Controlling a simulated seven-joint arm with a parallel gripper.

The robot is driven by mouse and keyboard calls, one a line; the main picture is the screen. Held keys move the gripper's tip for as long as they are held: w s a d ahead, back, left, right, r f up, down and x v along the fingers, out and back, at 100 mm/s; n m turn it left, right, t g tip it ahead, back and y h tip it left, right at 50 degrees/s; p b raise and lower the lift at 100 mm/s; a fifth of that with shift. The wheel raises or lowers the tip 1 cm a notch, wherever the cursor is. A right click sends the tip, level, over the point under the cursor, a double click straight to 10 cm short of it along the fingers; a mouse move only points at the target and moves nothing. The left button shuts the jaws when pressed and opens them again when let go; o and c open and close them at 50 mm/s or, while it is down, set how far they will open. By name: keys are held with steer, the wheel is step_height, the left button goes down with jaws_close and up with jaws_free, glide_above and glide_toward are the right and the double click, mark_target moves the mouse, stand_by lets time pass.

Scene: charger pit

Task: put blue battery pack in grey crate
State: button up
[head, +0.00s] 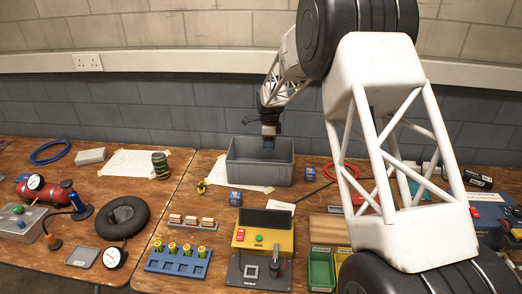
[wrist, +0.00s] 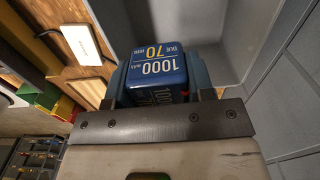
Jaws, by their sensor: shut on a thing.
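My gripper (head: 268,140) is shut on a blue battery pack (wrist: 158,68) with white and yellow print, held between its two fingers in the wrist view. In the head view the gripper points down over the grey crate (head: 259,175), its fingertips near the height of the far rim; the held pack is hard to make out there. The crate looks empty where I can see in, though its front wall hides the floor. Its grey inside also shows in the wrist view (wrist: 232,28), beyond the pack.
Small blue boxes stand on the table outside the crate, one in front (head: 235,198) and one to its right (head: 309,174). A yellow device (head: 263,238) and a blue rack of cells (head: 178,260) lie nearer. A red cable (head: 342,167) lies right of the crate.

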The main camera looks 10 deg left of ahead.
steer(key=w+a+f, duration=0.3)
steer(key=f, duration=0.2)
steer(key=shift+a+f+m, duration=0.25)
steer(key=shift+a+m, duration=0.05)
steer(key=shift+a, duration=0.05)
steer(key=shift+f, duration=3.1)
steer(key=shift+f, duration=0.1)
steer(key=shift+f, duration=1.8)
steer(key=shift+f, duration=0.1)
